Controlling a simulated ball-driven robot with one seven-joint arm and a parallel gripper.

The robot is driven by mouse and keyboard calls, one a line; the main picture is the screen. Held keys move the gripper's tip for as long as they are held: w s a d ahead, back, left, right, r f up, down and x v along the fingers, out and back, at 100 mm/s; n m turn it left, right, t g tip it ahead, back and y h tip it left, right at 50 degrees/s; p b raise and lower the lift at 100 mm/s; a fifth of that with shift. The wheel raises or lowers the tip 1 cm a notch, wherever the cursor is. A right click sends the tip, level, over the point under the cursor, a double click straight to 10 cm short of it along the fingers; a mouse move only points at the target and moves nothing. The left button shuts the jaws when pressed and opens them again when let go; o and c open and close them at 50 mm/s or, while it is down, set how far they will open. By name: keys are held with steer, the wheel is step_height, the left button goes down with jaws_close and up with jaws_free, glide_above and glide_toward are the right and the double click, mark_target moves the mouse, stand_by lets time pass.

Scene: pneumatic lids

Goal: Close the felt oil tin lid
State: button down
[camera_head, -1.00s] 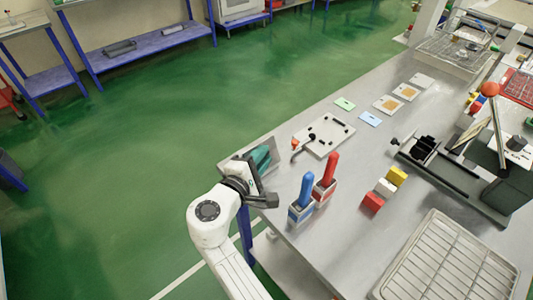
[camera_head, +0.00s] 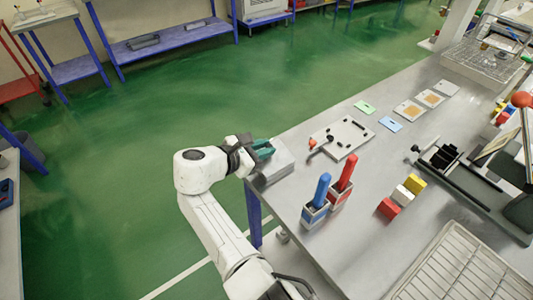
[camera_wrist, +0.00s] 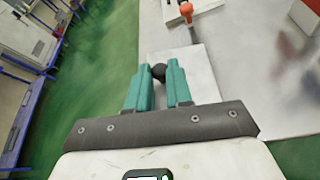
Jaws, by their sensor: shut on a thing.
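The felt oil tin (camera_head: 279,163) is a grey box at the table's near left corner in the head view. My gripper (camera_head: 264,148) is at the left side of its top, with teal fingers. In the wrist view, the fingers are shut on a small dark round knob (camera_wrist: 158,72). A flat grey surface, seemingly the tin's lid (camera_wrist: 197,72), spreads beyond and beside the fingers. The fingers and palm hide the near part of the tin. I cannot tell whether the lid lies fully flat on the tin.
A grey plate (camera_head: 341,138) with dark pieces and an orange-knobbed lever (camera_head: 312,143) lies behind the tin. Blue (camera_head: 318,194) and red (camera_head: 343,176) handled tools stand in holders to the right. Open green floor lies left of the table.

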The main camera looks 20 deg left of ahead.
steer(key=shift+w+a+f+n+g+h+b, duration=0.2)
steer(key=shift+f+n+b, duration=0.25)
steer(key=shift+b, duration=0.45)
steer(key=shift+w+a+f+n+g+h+b, duration=0.1)
steer(key=shift+a+f+n+g+h+b, duration=0.25)
steer(key=shift+b, duration=0.55)
steer(key=shift+d+f, duration=0.1)
steer(key=shift+d, duration=0.05)
steer(key=c, duration=1)
jaws_free()
steer(key=shift+c, duration=0.2)
steer(key=shift+s, duration=0.1)
steer(key=v, duration=1)
steer(key=shift+s+a, duration=0.25)
steer(key=shift+a, duration=0.05)
